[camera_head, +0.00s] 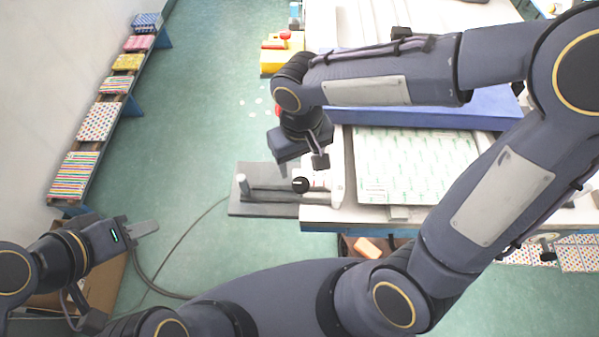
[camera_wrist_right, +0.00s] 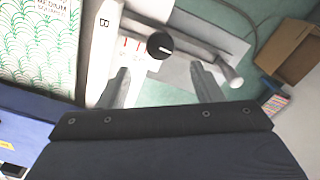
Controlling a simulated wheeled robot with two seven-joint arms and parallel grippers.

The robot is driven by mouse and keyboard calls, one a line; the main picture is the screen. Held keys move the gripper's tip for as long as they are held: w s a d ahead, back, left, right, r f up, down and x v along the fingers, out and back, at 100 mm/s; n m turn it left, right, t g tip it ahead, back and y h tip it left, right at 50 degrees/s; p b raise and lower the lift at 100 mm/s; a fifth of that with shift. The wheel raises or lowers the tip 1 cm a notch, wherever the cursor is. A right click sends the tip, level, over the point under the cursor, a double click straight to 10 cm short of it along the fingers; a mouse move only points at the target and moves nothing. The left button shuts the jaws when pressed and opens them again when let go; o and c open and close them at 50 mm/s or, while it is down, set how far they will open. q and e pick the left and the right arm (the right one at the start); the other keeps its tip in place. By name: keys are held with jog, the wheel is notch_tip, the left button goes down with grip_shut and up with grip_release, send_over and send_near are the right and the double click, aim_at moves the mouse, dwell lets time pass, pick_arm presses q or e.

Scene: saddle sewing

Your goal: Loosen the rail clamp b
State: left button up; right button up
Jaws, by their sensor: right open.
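The rail clamp b shows a round black knob (camera_wrist_right: 160,45) with a white pointer line, beside a white block marked "B" (camera_wrist_right: 103,22) in the right wrist view. In the head view the knob (camera_head: 300,185) sits at the left end of the table, by a grey rail (camera_head: 270,193). My right gripper (camera_wrist_right: 163,82) is open and empty, its two fingers apart, with the knob between and beyond the tips in the picture. In the head view it (camera_head: 300,164) hangs just above the knob. My left gripper (camera_head: 145,228) is far left, away from the clamp; its finger gap is unclear.
A patterned green-white sheet (camera_head: 415,165) lies on the table right of the clamp. A blue bar (camera_head: 420,117) runs behind it. A cardboard box (camera_wrist_right: 290,50) is on the floor. A shelf with patterned stacks (camera_head: 95,122) lines the left wall. Green floor is open between.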

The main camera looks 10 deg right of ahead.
aim_at(301, 182)
notch_tip(301, 182, down, 8)
jog(key=shift+r, duration=0.1)
jog(key=shift+c, duration=0.4)
jog(key=c, duration=0.9)
